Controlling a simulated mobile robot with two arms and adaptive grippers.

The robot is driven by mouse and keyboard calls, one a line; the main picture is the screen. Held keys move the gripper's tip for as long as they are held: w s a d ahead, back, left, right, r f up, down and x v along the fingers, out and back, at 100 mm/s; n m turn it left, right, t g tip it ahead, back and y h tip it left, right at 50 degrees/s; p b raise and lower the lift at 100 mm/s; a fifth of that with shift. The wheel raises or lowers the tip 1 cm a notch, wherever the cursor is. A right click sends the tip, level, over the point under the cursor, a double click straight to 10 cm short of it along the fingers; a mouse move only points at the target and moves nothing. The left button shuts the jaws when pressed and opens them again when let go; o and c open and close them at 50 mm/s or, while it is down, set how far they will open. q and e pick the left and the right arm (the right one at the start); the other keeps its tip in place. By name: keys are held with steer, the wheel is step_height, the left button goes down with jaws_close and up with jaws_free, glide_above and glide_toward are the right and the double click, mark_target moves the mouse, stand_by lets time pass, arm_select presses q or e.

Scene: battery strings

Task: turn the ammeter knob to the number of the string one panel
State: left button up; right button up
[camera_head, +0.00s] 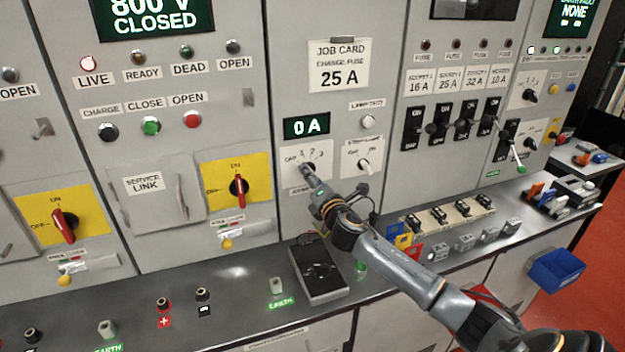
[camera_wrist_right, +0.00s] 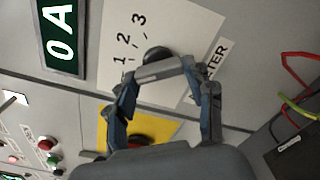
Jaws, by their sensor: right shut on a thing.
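The ammeter knob is a dark round knob (camera_wrist_right: 157,55) on a white plate with the numbers 1, 2 and 3 (camera_wrist_right: 130,35), seen in the right wrist view. In the head view, the same plate (camera_head: 318,152) shows OFF at its left. My right gripper (camera_wrist_right: 162,69) is shut on the knob, and its fingers hide part of it. In the head view, the gripper (camera_head: 308,172) covers most of the knob, so its pointer cannot be read. The ammeter display (camera_head: 306,126) above reads 0 A. My left gripper is not in view.
A lamp test button (camera_head: 368,121) and a second small selector (camera_head: 364,165) are to the right of the knob. A yellow-backed red switch (camera_head: 239,187) is to the left. A dark handheld meter (camera_head: 318,268) lies on the ledge below.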

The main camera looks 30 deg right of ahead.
steer(key=shift+m+b, duration=0.3)
steer(key=shift+m, duration=1.7)
steer(key=shift+r, duration=0.1)
steer(key=o, duration=1.2)
steer(key=shift+c, duration=0.2)
steer(key=v, duration=1.2)
steer(key=shift+d, duration=0.1)
